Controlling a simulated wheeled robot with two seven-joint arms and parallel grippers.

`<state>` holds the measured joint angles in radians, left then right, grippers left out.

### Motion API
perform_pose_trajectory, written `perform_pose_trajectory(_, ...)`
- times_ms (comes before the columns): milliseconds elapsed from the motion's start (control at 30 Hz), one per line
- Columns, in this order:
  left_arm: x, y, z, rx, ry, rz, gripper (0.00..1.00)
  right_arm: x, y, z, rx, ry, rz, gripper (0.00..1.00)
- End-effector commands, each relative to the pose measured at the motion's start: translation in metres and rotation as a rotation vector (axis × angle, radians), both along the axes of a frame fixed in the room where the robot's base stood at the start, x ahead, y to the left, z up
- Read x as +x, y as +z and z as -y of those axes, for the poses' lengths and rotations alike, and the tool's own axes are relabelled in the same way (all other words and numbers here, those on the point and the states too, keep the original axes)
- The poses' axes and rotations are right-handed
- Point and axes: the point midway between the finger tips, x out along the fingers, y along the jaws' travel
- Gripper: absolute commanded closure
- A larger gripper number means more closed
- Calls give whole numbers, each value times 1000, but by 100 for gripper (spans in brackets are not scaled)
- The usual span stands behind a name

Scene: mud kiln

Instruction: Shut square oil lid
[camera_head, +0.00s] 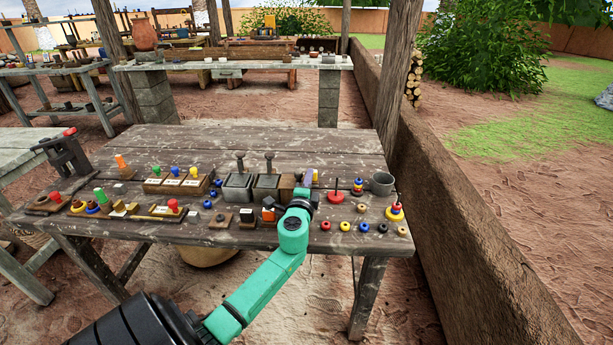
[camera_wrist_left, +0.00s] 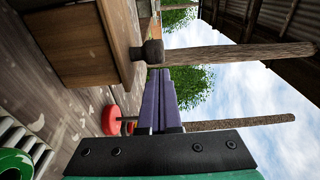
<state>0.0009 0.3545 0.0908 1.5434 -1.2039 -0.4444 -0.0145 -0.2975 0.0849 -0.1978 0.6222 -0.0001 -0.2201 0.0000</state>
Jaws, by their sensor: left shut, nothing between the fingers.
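My left gripper (camera_head: 308,178) has its purple fingers closed together, with nothing held. It is over the table's right half, just right of a brown wooden box (camera_head: 286,188) that my arm partly hides. In the left wrist view the shut fingers (camera_wrist_left: 165,100) show beside a wooden box (camera_wrist_left: 85,40) with a dark knob (camera_wrist_left: 151,52) at its top edge. A gap shows between the fingers and this box. I cannot tell for certain which piece is the square oil lid, or how far it is open. My right gripper is not in view.
Two grey boxes with upright handles (camera_head: 238,187) stand left of the wooden box. A red disc on a peg (camera_head: 337,198), a grey cup (camera_head: 382,184) and small coloured rings lie to the right. Many small pieces crowd the table's left side. The table's back strip (camera_head: 300,142) is clear.

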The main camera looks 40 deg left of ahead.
Motion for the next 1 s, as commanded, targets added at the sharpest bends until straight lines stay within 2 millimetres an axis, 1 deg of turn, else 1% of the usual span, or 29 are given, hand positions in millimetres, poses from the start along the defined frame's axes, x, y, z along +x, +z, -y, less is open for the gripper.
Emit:
perform_pose_trajectory(100, -6, 0, -4, 1, -1, -1, 100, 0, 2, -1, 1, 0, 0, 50)
perform_pose_trajectory(400, -7, 0, -5, 0, -1, 0, 100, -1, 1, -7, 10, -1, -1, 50)
perform_pose_trajectory(467, -10, -2, -9, 0, 0, -1, 100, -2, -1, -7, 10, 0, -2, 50)
perform_pose_trajectory(600, -24, -3, -27, 2, 2, -3, 100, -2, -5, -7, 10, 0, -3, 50)
perform_pose_trajectory(700, -31, -2, -37, 1, 0, -2, 100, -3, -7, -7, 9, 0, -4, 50)
perform_pose_trajectory(800, -33, 0, -40, 2, -1, 0, 100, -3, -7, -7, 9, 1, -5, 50)
perform_pose_trajectory(1000, -33, 0, -40, 1, -1, -1, 100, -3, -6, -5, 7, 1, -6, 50)
